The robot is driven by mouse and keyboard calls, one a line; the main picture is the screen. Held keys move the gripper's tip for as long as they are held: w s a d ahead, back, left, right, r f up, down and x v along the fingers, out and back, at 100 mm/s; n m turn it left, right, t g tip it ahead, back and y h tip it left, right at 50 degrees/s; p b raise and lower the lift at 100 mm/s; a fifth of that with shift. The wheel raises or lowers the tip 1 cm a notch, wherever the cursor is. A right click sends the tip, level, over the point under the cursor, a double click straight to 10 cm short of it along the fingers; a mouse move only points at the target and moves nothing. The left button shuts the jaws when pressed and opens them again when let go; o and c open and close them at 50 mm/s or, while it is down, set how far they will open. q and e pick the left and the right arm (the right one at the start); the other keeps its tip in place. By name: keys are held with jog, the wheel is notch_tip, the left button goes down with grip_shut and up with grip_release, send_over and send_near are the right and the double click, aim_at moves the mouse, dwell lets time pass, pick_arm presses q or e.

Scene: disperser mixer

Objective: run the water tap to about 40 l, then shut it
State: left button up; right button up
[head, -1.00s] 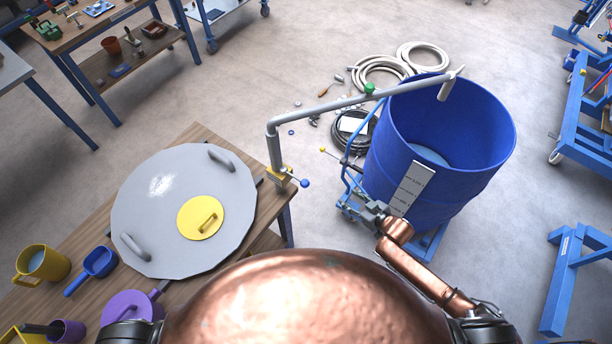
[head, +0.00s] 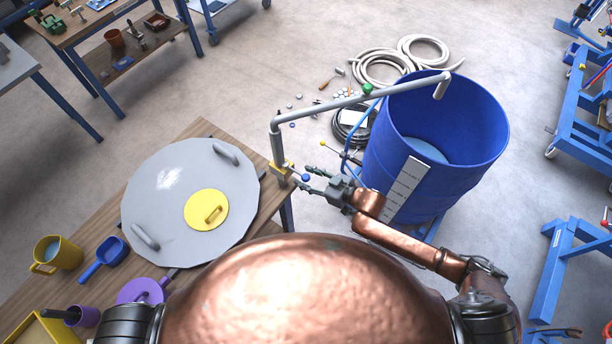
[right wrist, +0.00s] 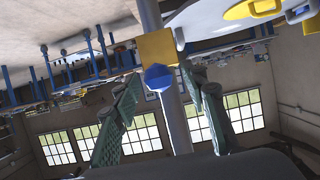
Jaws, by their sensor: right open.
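The water tap is a grey pipe (head: 276,143) on the wooden table's edge, with a yellow valve block (head: 281,170) and a lever ending in a blue knob (head: 306,178). Its long arm reaches right, and its spout (head: 442,88) hangs over the blue barrel (head: 395,140). Pale water (head: 427,151) lies in the barrel. A white scale (head: 405,187) is on its outside; its figures are too small to read. My right gripper (head: 311,179) is open at the knob, fingers on either side. In the right wrist view the knob (right wrist: 158,77) sits between the spread fingers. My left gripper is out of view.
A grey round lid (head: 180,235) with a yellow hatch (head: 206,210) lies on the table left of the tap. A yellow jug (head: 58,257) and blue scoop (head: 103,260) are further left. Coiled hoses (head: 378,68) lie on the floor behind the barrel.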

jog(key=shift+w+a+f, duration=0.1)
jog(key=shift+a, duration=0.05)
grip_shut()
dwell(0.5)
